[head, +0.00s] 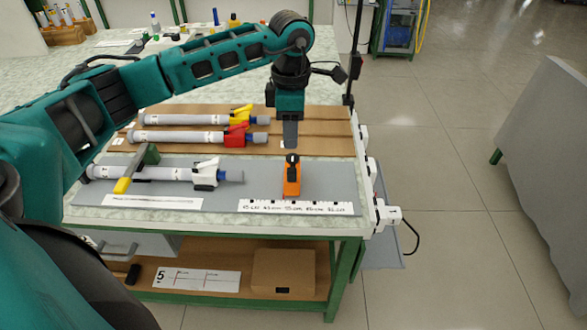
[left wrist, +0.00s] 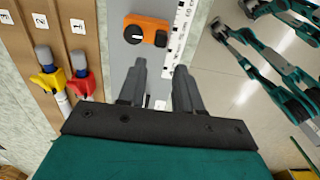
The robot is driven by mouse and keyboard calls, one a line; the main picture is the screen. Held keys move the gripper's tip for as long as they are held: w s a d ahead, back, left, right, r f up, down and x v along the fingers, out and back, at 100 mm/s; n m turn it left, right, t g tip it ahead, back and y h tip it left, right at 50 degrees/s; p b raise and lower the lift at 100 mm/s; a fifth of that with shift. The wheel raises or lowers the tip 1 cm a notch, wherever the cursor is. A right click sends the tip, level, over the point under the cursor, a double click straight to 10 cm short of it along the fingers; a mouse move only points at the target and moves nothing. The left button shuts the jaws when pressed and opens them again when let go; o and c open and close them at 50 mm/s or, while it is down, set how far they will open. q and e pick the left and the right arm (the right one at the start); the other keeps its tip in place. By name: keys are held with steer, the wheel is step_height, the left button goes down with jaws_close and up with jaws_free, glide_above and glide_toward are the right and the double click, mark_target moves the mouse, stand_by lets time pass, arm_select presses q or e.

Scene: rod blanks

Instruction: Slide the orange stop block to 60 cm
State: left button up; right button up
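The orange stop block (head: 291,180), with a black knob on top, sits on the grey mat behind the white scale strip (head: 296,207). It stands near the strip's middle label, which seems to read 55 cm; the print is too small to be sure. My left gripper (head: 290,146) points down just behind and above the block, apart from it. In the left wrist view, its two fingers (left wrist: 160,67) are spread with nothing between them, and the orange block (left wrist: 146,28) lies beyond the fingertips. My right gripper is not seen.
A rod with a white clamp (head: 205,174) lies left of the block, with a green and yellow holder (head: 137,168) on it. Rods with red (head: 236,135) and yellow (head: 242,117) clamps lie behind on brown board. The mat right of the block is clear.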

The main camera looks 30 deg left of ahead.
mark_target(292, 169)
arm_select(q)
step_height(292, 169, down, 12)
steer(key=shift+d+r, duration=0.1)
steer(key=shift+r, duration=0.15)
jaws_close()
stand_by(0.3)
